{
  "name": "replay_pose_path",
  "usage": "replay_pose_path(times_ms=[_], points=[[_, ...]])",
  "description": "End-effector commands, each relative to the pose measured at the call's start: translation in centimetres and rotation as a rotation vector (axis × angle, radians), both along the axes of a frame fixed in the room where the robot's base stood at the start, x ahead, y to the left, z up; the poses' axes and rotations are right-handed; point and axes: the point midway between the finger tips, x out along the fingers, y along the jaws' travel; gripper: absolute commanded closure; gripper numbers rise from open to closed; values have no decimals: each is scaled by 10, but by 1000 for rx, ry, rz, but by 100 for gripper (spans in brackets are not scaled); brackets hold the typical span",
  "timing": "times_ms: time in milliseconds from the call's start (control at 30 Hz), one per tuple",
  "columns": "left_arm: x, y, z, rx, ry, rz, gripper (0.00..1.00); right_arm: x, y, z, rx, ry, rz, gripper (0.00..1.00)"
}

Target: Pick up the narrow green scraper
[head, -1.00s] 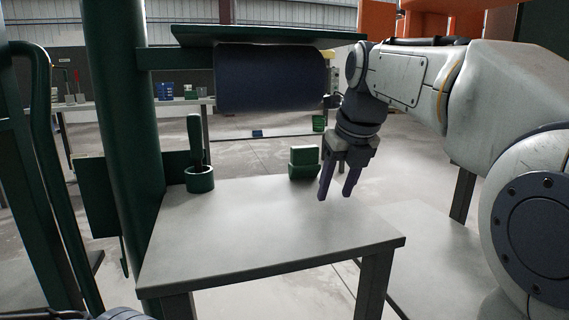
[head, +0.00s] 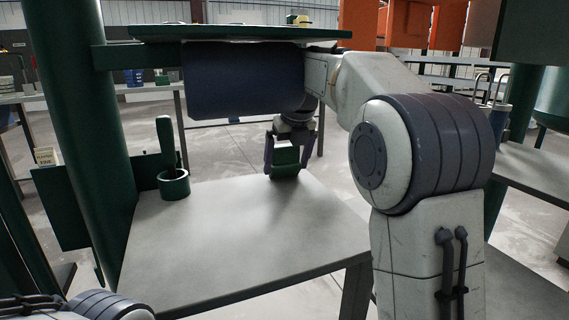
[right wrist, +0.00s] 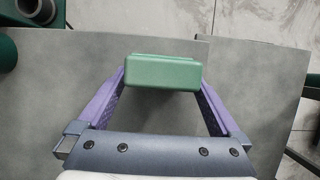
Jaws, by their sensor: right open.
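A small green block with a narrower, lighter top (head: 286,157) stands at the far edge of the table; it may be the narrow green scraper. In the right wrist view the green block (right wrist: 162,72) lies between the two purple fingers. My right gripper (head: 290,166) is open, one finger on each side of the block. The wrist view also shows the open right gripper (right wrist: 162,82); I cannot tell whether the fingers touch the block. A dark green handle (head: 165,142) stands upright in a green cup (head: 173,184) at the table's left. My left gripper is not in view.
The grey table (head: 235,240) is bare in its middle and front. A thick green post (head: 85,120) stands at the left.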

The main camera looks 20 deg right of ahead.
Motion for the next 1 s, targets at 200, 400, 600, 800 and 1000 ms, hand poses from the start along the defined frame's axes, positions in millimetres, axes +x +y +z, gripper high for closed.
replay_pose_path(times_ms=[200, 400, 600, 800, 1000], points=[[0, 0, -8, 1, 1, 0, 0, 15, 0, -12, 0, -2, -1, 0], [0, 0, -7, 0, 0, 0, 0, 15, 0, -11, -1, -1, -1, 0], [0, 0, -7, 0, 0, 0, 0, 15, -1, -11, -1, -1, -1, 50], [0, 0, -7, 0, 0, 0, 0, 15, -1, -10, 0, -2, -1, 78], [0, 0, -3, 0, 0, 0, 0, 14, -1, -7, -1, -1, -1, 78]])
